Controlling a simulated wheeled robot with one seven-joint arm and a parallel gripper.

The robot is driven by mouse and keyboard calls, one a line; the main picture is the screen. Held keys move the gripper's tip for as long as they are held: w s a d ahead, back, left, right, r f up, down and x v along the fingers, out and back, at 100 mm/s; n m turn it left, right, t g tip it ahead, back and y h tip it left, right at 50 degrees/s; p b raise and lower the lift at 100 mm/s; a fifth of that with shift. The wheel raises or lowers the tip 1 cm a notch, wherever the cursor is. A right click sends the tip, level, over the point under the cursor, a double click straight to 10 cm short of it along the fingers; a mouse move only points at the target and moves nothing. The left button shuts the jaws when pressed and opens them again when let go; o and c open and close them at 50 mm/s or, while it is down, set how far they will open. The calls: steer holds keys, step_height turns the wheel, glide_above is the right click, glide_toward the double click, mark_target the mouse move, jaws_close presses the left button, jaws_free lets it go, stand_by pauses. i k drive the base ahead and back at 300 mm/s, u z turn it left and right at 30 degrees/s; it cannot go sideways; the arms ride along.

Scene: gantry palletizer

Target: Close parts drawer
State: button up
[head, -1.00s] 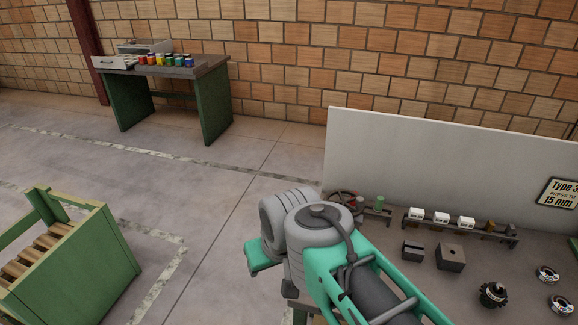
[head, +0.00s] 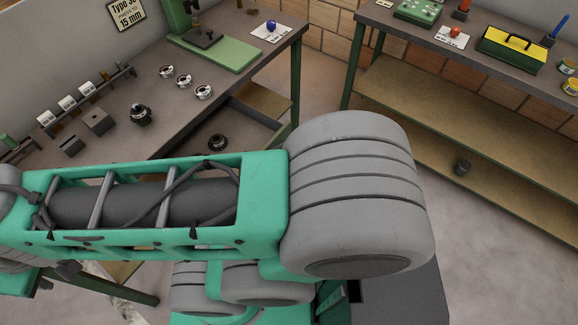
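The parts drawer (head: 255,122) is a grey open box at the front edge of the grey workbench (head: 240,88). It stands pulled out, and a dark ring-shaped part (head: 217,142) lies inside it. My green and grey arm crosses the lower half of the head view and hides the drawer's near side and front. My gripper is not in view, so its place relative to the drawer cannot be told.
Bearing rings (head: 167,72), a dark gear (head: 141,115) and a green press (head: 215,45) stand on the workbench. A second bench (head: 445,45) at right carries a yellow-and-green toolbox (head: 512,50). Floor between the benches looks clear.

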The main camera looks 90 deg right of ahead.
mark_target(244, 128)
steer(key=z, duration=2.6)
steer(key=k, duration=1.05)
steer(key=u, duration=0.65)
steer(key=i, duration=1.25)
steer(key=z, duration=0.5)
